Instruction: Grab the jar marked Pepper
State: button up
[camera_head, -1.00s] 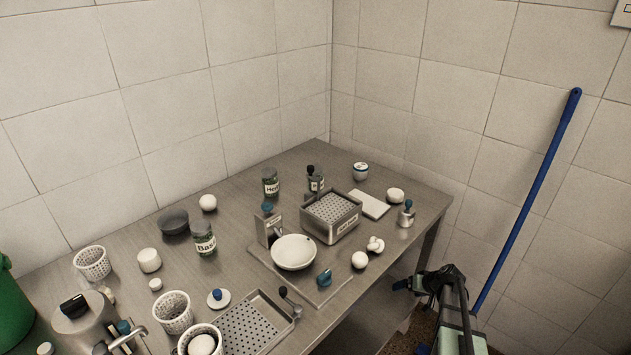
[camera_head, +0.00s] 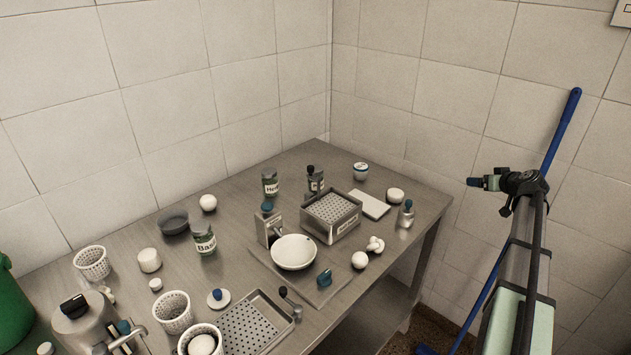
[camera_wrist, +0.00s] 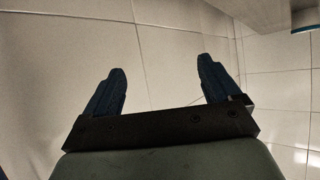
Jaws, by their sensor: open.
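No label that I can read says Pepper. A jar (camera_head: 316,181) with a pale label stands at the back of the steel table behind the perforated box, its lower part partly hidden and its text too small to read. Another green jar (camera_head: 270,183) to its left has a label that seems to start with "He". A larger green jar (camera_head: 205,239) further left reads like "Basil". My gripper (camera_head: 477,183) is right of the table, raised and far from the jars. In the wrist view my gripper (camera_wrist: 160,78) is open, with nothing between its blue fingers.
A perforated steel box (camera_head: 330,218), a white bowl (camera_head: 293,253) and a perforated tray (camera_head: 253,322) crowd the table. White baskets (camera_head: 92,263) stand at the left. A blue pole (camera_head: 550,150) leans on the wall behind my arm. The space above the table is clear.

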jog(key=w+a+r+n+g+y, duration=0.1)
jog(key=w+a+r, duration=0.25)
jog(key=a, duration=0.45)
jog(key=n+g, duration=0.4)
jog(key=g, duration=0.3)
send_near(319, 170)
jog(key=x, duration=0.8)
jog(key=shift+x, duration=2.65)
jog(key=shift+w+a+r, duration=0.1)
jog(key=shift+a, duration=0.1)
jog(key=shift+c, duration=0.4)
jog(key=c, duration=1.1)
jog(key=shift+c, duration=0.2)
